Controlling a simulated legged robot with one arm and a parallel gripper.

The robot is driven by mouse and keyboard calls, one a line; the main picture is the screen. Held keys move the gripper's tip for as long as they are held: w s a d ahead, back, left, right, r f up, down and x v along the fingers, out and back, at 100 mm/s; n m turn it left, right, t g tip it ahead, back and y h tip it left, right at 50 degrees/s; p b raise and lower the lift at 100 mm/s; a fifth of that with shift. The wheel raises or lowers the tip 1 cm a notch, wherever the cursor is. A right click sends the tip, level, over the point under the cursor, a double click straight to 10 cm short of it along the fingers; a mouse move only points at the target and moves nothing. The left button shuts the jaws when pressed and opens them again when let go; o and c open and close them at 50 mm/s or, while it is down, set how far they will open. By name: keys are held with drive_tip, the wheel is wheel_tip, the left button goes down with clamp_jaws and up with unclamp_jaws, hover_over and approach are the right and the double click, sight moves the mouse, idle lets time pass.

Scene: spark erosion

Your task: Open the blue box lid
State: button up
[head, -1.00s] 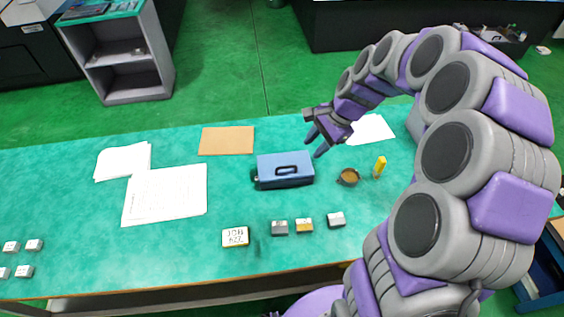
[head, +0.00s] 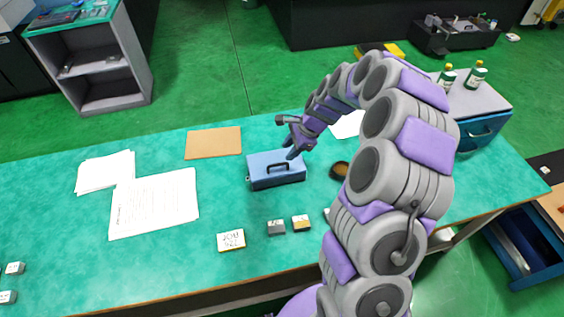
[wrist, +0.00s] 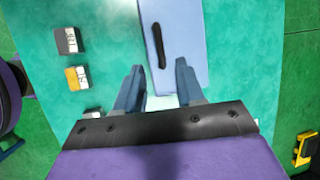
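The blue box (head: 276,174) stands on the green table, its lid shut, with a dark handle on top. In the wrist view the blue box (wrist: 185,40) lies just beyond my fingers, its dark handle running lengthwise. My gripper (head: 290,150) is at the box's far right side, close above its edge. In the wrist view my gripper (wrist: 158,82) has its two blue fingers apart with nothing between them. The right finger overlaps the box's near end in that view; whether it touches the box I cannot tell.
A brown dish (head: 339,170) stands right of the box, partly behind my arm. Small labelled blocks (head: 276,227) and a marked plate (head: 231,240) lie in front. Papers (head: 153,203) and a brown sheet (head: 213,142) lie left. Bottles (head: 475,75) stand on a cabinet at right.

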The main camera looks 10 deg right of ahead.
sight(279, 164)
drive_tip(key=x, duration=0.2)
drive_tip(key=a+x, duration=0.1)
drive_tip(key=x, duration=0.1)
drive_tip(key=shift+b, duration=0.35)
drive_tip(key=f, duration=0.3)
drive_tip(key=shift+w+d+b, duration=0.1)
drive_tip(key=shift+w+b, duration=0.15)
drive_tip(key=shift+b, duration=0.1)
drive_tip(key=shift+w+d+f, duration=0.1)
drive_tip(key=shift+d+f, duration=0.15)
drive_tip(key=shift+f, duration=0.1)
drive_tip(key=shift+a, duration=0.9)
drive_tip(key=shift+c, duration=1.3)
drive_tip(key=shift+d, duration=0.6)
clamp_jaws()
drive_tip(key=shift+a, duration=0.15)
